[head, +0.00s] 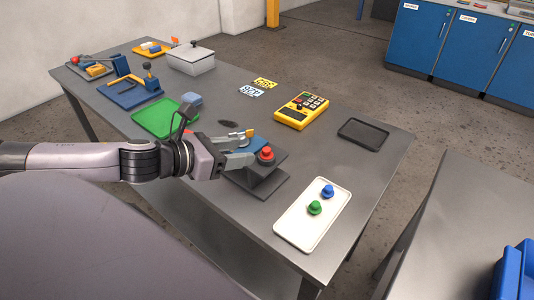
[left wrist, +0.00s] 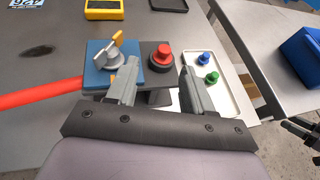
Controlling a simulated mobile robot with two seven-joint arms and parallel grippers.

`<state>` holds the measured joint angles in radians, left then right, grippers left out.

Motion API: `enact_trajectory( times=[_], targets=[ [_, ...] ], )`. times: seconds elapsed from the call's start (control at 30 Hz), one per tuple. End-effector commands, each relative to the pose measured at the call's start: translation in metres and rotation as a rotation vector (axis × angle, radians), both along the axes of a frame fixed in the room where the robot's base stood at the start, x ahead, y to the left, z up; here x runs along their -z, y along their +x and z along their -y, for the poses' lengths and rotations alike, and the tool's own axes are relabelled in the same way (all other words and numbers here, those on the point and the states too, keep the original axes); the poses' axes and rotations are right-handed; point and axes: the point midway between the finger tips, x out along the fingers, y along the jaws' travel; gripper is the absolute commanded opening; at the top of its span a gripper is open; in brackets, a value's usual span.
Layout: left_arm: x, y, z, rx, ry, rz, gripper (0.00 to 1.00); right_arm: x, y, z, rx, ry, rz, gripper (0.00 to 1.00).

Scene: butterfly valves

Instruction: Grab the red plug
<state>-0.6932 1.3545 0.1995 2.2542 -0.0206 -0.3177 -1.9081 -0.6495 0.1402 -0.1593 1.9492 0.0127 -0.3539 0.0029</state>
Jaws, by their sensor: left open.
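The red plug (head: 266,153) sits upright on a dark block on the table, beside a blue plate. It also shows in the left wrist view (left wrist: 162,53), on a round black base. My left gripper (head: 252,148) is open and empty. In the left wrist view its two fingers (left wrist: 157,80) point toward the red plug, which lies just beyond and between the fingertips. I cannot tell whether any finger touches it.
A white tray (head: 291,232) holds a blue plug (head: 327,191) and a green plug (head: 314,208). A silver butterfly handle (left wrist: 116,50) stands on the blue plate (left wrist: 96,68), close to my left finger. A yellow device (head: 301,111) and an empty black tray (head: 362,134) lie farther back.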

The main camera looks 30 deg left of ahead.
Motion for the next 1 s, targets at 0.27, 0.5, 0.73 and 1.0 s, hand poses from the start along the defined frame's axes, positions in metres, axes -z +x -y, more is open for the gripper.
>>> enact_trajectory(
  times=[0.27,0.5,0.73,1.0],
  targets=[
    [0.002,0.007,0.002,0.001,0.003,0.001,0.51,0.000,0.000,0.000,0.000,0.000,0.000,0.50],
    [0.004,0.009,0.003,-0.001,0.002,0.001,0.51,0.001,0.000,0.000,0.000,0.000,0.000,0.50],
    [0.005,0.014,0.006,-0.002,0.001,0.004,0.51,0.002,0.000,0.000,0.000,0.000,0.000,0.50],
    [0.008,0.022,0.011,-0.002,0.000,0.003,0.51,0.004,0.000,0.000,0.000,0.000,0.000,0.50]
  ],
)
